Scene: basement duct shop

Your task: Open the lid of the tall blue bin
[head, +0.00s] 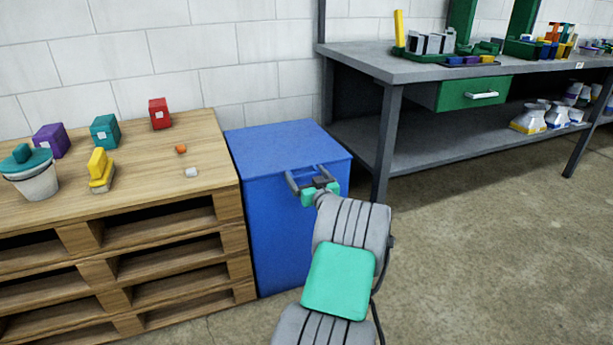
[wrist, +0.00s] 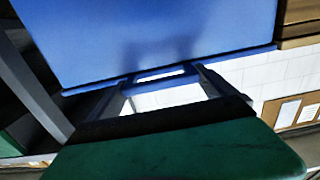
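The tall blue bin (head: 277,238) stands on the floor between the pallet stack and the workbench. Its flat blue lid (head: 285,146) lies level on top and looks closed. In the wrist view, a broad blue face of the bin (wrist: 150,35) fills the top. The gripper fingers (wrist: 163,77) straddle a small loop or lip at the blue edge. I cannot tell whether they touch it.
A pallet stack (head: 120,190) close on the left holds small coloured boxes, a yellow item and a teal-lidded pail (head: 34,180). A grey workbench (head: 370,66) with a green drawer (head: 474,93) stands at the right. A block wall is behind; the floor at front right is clear.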

